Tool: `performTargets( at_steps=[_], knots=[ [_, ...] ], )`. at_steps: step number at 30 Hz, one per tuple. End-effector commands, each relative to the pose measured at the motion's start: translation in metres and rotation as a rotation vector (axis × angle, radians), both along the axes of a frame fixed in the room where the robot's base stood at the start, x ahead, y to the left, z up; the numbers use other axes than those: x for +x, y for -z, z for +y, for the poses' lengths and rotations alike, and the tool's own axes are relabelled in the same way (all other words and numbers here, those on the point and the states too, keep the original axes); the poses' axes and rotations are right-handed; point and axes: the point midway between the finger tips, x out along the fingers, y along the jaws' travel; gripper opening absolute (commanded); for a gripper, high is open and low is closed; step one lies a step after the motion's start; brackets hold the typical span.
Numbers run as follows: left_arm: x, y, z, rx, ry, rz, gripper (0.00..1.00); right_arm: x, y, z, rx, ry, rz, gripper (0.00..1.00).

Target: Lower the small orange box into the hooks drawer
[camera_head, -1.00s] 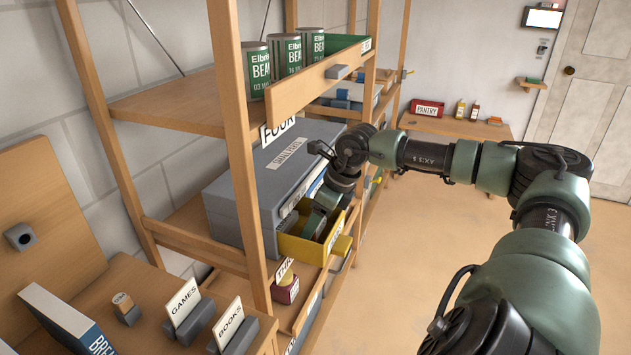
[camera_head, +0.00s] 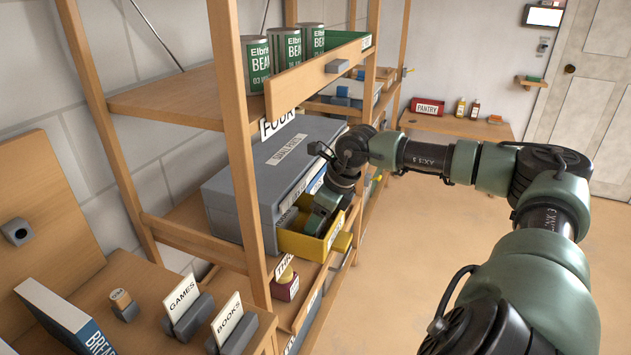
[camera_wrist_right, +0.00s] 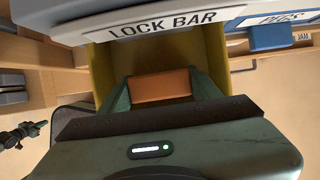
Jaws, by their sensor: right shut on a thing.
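The small orange box (camera_wrist_right: 160,87) shows in the right wrist view between the two fingers of my right gripper (camera_wrist_right: 165,92), which is shut on it. In the head view my right gripper (camera_head: 318,218) points down into the drawer and hides the box. In the right wrist view the yellow drawer walls (camera_wrist_right: 214,55) stand on both sides of the box. I cannot tell whether the box touches the drawer floor. My left gripper is not in view.
The grey cabinet (camera_head: 240,190), marked LOCK BAR (camera_wrist_right: 162,25) in the wrist view, stands close behind the gripper. A wooden shelf upright (camera_head: 240,150) stands left of the drawer. A blue drawer (camera_wrist_right: 270,38) is beside it in the wrist view. The floor at right is clear.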

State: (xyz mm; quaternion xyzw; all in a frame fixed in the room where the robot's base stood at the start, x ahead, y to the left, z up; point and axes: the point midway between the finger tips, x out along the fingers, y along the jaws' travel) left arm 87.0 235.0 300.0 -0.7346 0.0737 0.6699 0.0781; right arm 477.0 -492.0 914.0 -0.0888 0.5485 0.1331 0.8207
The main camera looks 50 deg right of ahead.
Motion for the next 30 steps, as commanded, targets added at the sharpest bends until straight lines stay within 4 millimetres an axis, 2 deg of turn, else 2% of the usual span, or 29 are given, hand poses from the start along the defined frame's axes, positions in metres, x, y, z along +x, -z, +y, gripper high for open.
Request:
performTargets(
  at_steps=[13, 14, 15, 16, 26, 30],
  knots=[
    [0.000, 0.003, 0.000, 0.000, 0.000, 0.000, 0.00, 0.000, 0.004, 0.000, 0.000, 0.000, 0.000, 0.24],
    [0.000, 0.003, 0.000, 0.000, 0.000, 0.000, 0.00, 0.000, 0.004, 0.000, 0.000, 0.000, 0.000, 0.71],
    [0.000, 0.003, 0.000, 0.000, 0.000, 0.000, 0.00, 0.000, 0.003, 0.000, 0.000, 0.000, 0.000, 0.82],
    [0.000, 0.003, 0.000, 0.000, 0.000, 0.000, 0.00, 0.000, 0.003, 0.000, 0.000, 0.000, 0.000, 0.88],
    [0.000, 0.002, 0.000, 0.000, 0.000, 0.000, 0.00, 0.000, 0.002, 0.000, -0.001, 0.000, 0.000, 0.88],
    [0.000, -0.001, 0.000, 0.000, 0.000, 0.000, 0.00, -0.006, -0.012, -0.003, -0.005, 0.000, 0.000, 0.88]
  ],
)
